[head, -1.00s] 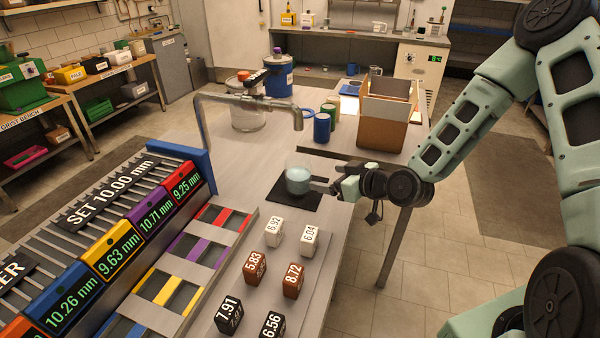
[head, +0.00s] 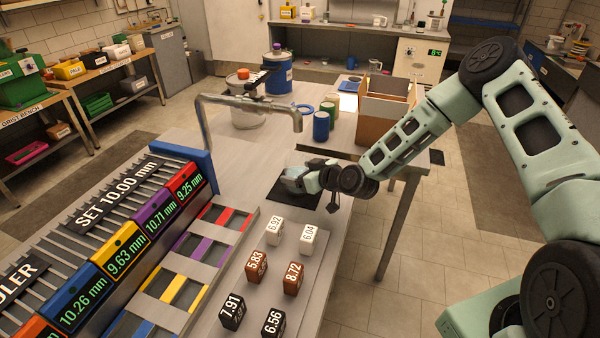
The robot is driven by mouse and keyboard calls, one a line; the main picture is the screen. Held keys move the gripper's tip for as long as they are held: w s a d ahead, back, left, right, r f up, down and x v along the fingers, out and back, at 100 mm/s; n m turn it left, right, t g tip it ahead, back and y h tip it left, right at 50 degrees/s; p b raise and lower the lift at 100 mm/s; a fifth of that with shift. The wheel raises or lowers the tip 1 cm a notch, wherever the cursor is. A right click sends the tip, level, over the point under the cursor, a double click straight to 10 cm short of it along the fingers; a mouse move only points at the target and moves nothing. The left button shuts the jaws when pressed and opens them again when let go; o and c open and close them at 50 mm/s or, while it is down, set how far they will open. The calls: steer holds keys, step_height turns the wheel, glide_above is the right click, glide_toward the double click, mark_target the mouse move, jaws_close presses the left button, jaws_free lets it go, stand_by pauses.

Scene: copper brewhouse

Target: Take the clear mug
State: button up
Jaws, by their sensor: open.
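The clear mug (head: 291,180) stands on a black mat (head: 289,202) on the workbench, under the end of a bent metal pipe. Its contents look pale blue. My gripper (head: 306,181) is at the mug's right side, low over the mat, and partly covers it. The jaws are open. The fingertips are hidden or too small to make out, so I cannot tell whether they touch the mug or sit around it.
Blue and green cups (head: 321,125) and an open cardboard box (head: 383,112) stand behind. Several numbered blocks (head: 275,231) stand in front. The sorting ramp (head: 120,235) fills the left.

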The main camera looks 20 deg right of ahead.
steer(key=shift+c, duration=0.3)
steer(key=c, duration=1)
steer(key=shift+r, duration=0.15)
